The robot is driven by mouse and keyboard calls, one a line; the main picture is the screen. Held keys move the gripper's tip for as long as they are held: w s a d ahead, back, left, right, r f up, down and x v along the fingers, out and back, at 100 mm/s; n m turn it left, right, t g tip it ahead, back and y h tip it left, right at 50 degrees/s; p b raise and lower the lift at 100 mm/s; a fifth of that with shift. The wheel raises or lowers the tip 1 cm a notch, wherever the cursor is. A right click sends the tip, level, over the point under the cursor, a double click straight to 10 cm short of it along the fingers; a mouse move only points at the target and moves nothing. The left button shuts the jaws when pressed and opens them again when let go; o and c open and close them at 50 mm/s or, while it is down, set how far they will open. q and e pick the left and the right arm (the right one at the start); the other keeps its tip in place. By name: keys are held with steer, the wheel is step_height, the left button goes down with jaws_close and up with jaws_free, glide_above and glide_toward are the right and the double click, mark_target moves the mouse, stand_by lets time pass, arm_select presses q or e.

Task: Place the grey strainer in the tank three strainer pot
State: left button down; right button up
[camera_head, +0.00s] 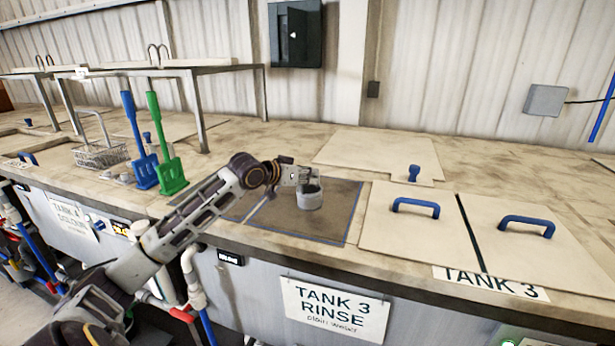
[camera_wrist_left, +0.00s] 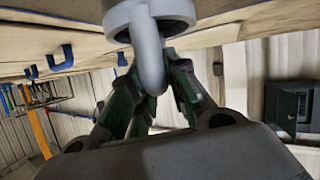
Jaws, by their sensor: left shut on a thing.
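My left gripper (camera_head: 297,180) comes in from the left over the counter at tank three. It is shut on the handle of a small round grey strainer (camera_head: 310,200). I cannot make out a separate strainer pot. The sign "TANK 3 RINSE" (camera_head: 334,308) is on the front below. My right gripper is not in view.
Tank lids with blue handles (camera_head: 415,208) (camera_head: 527,226) cover the counter to the right. A wire basket (camera_head: 100,152), a blue paddle (camera_head: 146,172) and a green paddle (camera_head: 172,177) stand to the left. A raised metal rack (camera_head: 197,65) stands behind them.

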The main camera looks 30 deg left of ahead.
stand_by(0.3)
arm_select(q)
steer(key=c, duration=1.4)
jaws_free()
steer(key=shift+o, duration=0.2)
steer(key=shift+s, duration=0.1)
steer(key=shift+s+a+r, duration=0.2)
steer(key=shift+s+r, duration=0.1)
steer(key=shift+s, duration=0.3)
steer(key=shift+b+v, duration=0.4)
steer(key=shift+v, duration=0.8)
steer(key=b+v, duration=0.1)
steer(key=v, duration=0.7)
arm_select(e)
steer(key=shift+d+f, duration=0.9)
